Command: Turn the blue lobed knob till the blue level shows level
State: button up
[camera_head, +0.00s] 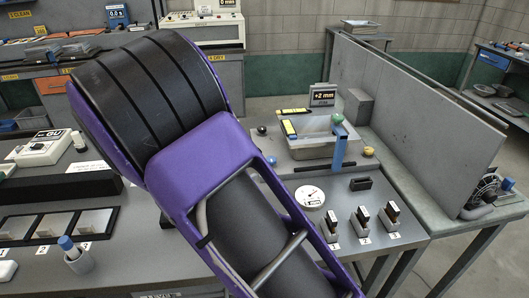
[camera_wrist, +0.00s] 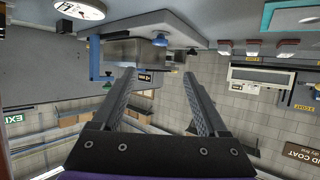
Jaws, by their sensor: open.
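The blue lobed knob (camera_head: 271,160) is a small blue shape at the left front corner of the plate under a grey tray (camera_head: 305,150), partly hidden by my arm. In the upside-down wrist view the knob (camera_wrist: 160,40) lies beyond my fingertips, apart from them. A blue upright piece (camera_head: 338,148) and a low blue strip (camera_head: 318,167) stand at the tray's front; which is the blue level I cannot tell, and no bubble is readable. A display (camera_head: 323,95) behind reads +2 mm. My gripper (camera_wrist: 158,76) is open and empty; my arm hides it in the head view.
A green knob (camera_head: 337,118), a yellow knob (camera_head: 368,151) and a black knob (camera_head: 262,130) surround the tray. A tall grey panel (camera_head: 420,100) bounds the right side.

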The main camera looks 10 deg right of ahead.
aim_at(270, 160)
jog(key=x, duration=1.7)
jog(key=shift+f, duration=0.15)
jog(key=shift+c, duration=0.3)
grip_shut()
